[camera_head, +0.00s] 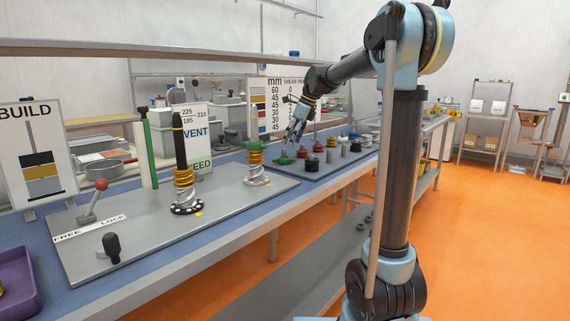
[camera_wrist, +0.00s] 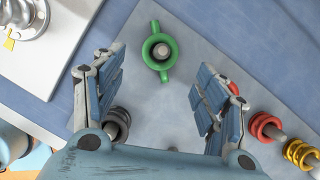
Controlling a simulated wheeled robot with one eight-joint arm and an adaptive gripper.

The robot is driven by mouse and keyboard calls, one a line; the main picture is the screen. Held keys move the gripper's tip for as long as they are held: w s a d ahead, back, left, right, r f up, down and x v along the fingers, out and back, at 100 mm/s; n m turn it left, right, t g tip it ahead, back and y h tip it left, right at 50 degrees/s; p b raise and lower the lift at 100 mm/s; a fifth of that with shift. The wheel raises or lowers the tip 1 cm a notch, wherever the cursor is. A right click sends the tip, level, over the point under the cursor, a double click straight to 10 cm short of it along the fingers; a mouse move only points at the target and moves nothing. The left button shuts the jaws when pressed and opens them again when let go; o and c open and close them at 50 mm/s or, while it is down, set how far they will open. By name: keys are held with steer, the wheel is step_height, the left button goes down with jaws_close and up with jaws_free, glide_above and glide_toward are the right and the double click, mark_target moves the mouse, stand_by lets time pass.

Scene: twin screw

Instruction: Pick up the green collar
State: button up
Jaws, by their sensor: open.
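The green collar (camera_wrist: 147,50) is a ring with two short lugs, lying around a grey peg on a grey plate in the wrist view. In the head view the green collar (camera_head: 285,159) is at the near left of the parts plate. My gripper (camera_wrist: 160,95) is open and empty, its two blue-padded fingers spread on either side of the space below the collar in the wrist view. In the head view my gripper (camera_head: 296,133) hangs above and slightly right of the collar. The collar is apart from both fingers.
Red (camera_wrist: 266,127), yellow (camera_wrist: 299,153) and dark (camera_wrist: 117,124) collars stand on the parts plate close by. Space around the green collar is clear.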

mark_target(284, 160)
steer(key=shift+x, duration=3.9)
steer(key=c, duration=1.3)
